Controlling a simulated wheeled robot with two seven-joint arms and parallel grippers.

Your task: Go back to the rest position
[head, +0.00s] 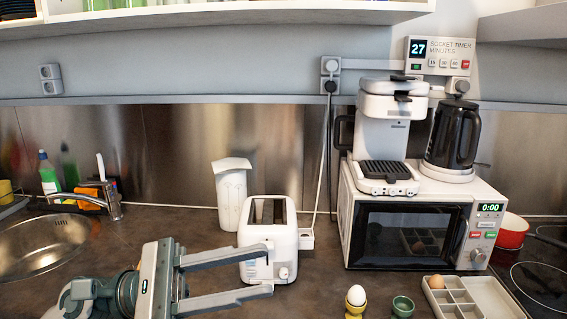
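My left gripper (270,268) reaches in from the lower left, over the worktop. Its two fingers point right and stand well apart, with nothing between them. In the picture the fingertips overlap the front of the white toaster (267,217); I cannot tell whether they touch it. My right gripper is not in view. Above, the lower part of a white wall cabinet (250,20) shows with its inside partly visible; its flap is not in view.
A microwave (409,227) carries a coffee machine (384,135) and a black kettle (453,135). An egg in a yellow cup (355,300), a green cup (402,306) and a divided tray (490,296) stand in front. A sink (42,245) is left, a hob (545,265) right.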

